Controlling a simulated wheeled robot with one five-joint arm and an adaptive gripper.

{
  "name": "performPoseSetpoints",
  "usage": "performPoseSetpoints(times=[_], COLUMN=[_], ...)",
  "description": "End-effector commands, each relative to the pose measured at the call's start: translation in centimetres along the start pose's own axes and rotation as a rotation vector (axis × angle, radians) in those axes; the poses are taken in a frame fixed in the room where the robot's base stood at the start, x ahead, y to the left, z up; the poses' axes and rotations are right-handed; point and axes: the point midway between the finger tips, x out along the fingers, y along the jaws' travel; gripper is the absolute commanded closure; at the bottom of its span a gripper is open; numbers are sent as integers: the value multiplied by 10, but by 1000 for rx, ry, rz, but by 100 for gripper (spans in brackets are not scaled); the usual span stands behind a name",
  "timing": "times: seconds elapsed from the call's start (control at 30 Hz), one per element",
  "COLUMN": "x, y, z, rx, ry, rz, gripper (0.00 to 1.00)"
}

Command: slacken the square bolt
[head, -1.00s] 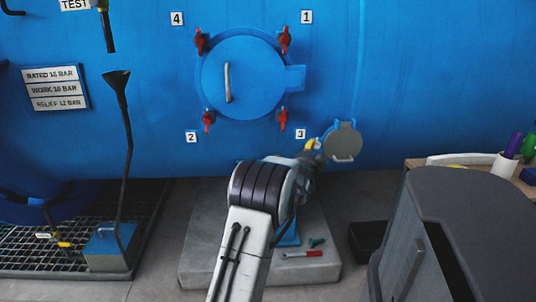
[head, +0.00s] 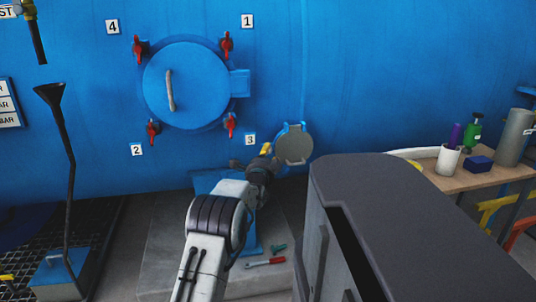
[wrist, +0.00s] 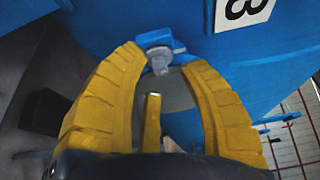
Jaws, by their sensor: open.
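A small grey bolt (wrist: 160,62), seemingly the square bolt, sticks out from a blue lug in the wrist view. A grey round cover (head: 294,145) with a blue rim stands by the blue vessel, right of label 3; a grey surface, possibly this cover, shows behind the bolt in the wrist view. My gripper (wrist: 164,72) is open, its yellow fingers spread to the left and right of the bolt, with a shorter yellow finger below. I cannot tell whether any finger touches it. In the head view my gripper (head: 266,149) is just left of the cover, and the bolt cannot be made out.
A round blue hatch (head: 186,85) with red clamps is on the vessel at left. A dark grey cabinet (head: 385,200) stands close on the right, before a wooden table (head: 420,164) with containers.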

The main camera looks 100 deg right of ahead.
Motion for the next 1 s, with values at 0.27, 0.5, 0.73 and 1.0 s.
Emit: performPoseSetpoints(times=[0.27, 0.5, 0.73, 1.0], x=[16, 22, 22, 22], y=[0, 0, 0, 0], z=[0, 0, 0, 0], rx=[0, 0, 0, 0], ry=[0, 0, 0, 0], rz=[0, 0, 1, 1], gripper=[62, 62, 62, 70])
